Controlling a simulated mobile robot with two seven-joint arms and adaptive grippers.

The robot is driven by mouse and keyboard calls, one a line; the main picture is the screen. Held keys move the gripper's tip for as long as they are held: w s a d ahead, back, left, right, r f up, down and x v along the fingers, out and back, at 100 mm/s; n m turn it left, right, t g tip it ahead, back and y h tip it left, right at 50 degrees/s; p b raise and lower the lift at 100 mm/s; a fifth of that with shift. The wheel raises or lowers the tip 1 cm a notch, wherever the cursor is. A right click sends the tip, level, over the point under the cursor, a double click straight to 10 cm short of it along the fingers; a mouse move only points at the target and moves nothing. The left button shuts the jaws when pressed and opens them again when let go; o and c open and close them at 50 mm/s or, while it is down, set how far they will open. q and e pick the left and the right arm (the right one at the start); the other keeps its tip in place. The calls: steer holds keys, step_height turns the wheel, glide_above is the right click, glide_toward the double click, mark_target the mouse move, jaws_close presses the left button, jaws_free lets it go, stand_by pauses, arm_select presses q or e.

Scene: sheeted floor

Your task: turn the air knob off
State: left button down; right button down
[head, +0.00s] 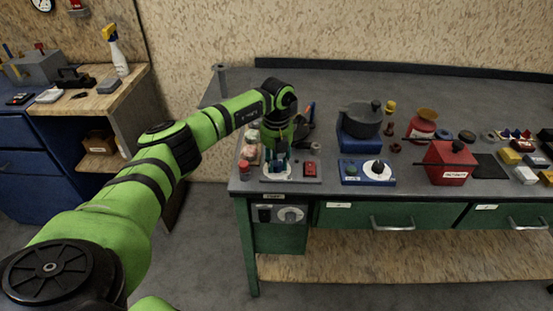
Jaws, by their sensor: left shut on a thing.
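My left gripper (277,167) points down at the left front corner of the bench. It is shut on a knob over a white round dial (268,173) on a grey panel (291,178). The gripper hides most of the knob, so I cannot read its angle. A red switch (310,169) sits on the same panel, to the right of the dial. A label shows on the panel's front but is too small to read. My right gripper is not in view.
A blue box with a white dial and black knob (377,168) stands to the right. Jars (250,152) stand close left of my gripper. A black pot (361,118), a red box (449,163) and small parts fill the right side. Another dial (290,214) is below the bench edge.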

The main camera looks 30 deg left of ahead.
mark_target(277, 162)
arm_select(q)
steer(key=n, duration=0.2)
steer(key=n+p, duration=0.1)
steer(key=n, duration=0.2)
steer(key=shift+w+r+n, duration=0.15)
steer(key=shift+n, duration=0.15)
steer(key=shift+a+p, duration=0.1)
steer(key=shift+p, duration=0.2)
steer(key=c, duration=0.9)
jaws_free()
step_height(277, 162, up, 12)
